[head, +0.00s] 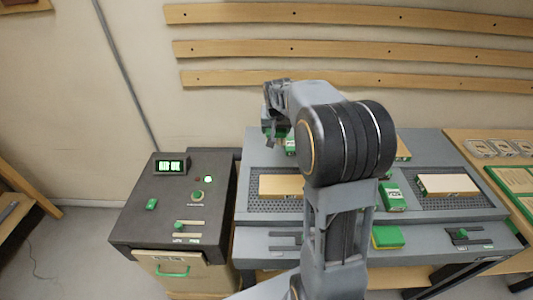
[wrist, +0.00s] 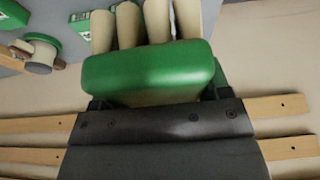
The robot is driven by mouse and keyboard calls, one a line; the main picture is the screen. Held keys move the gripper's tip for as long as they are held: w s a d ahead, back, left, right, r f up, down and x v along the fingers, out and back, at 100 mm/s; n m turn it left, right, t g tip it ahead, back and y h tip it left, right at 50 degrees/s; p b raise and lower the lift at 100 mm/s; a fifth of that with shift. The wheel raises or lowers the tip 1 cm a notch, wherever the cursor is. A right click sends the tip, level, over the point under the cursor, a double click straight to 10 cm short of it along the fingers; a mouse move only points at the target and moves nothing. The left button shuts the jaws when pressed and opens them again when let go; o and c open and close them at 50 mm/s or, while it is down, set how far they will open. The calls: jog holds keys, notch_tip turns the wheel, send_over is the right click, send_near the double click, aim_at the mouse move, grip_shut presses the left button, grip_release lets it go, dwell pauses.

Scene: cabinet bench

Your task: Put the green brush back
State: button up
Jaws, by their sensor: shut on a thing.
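The green brush (wrist: 150,72) fills the middle of the wrist view. It has a smooth green body and several thick cream bristle tufts pointing away from my gripper. My gripper (wrist: 158,98) is shut on the green body. In the head view my gripper (head: 275,122) is raised above the back of the grey bench, left of my arm's big joint. I cannot make out an empty place for the brush.
The grey bench (head: 262,218) carries a wooden block (head: 282,186) on a dark mat, another block (head: 448,184) at right, a green box (head: 392,196) and a green-and-yellow sponge (head: 387,238). A dark control cabinet (head: 140,225) stands at left. Wooden rails (head: 230,49) line the wall. My arm hides the bench's middle.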

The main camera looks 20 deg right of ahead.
jog(key=w+f, duration=0.4)
jog(key=w+d+f, duration=0.1)
jog(key=w+f, duration=0.3)
jog(key=f, duration=0.1)
jog(key=w+d+f, duration=0.1)
jog(key=w+f, duration=0.4)
jog(key=shift+w+d+f+b, duration=0.1)
jog(key=shift+f+b, duration=0.1)
jog(key=shift+b, duration=0.15)
jog(key=shift+w+f, duration=0.35)
jog(key=shift+f, duration=1.6)
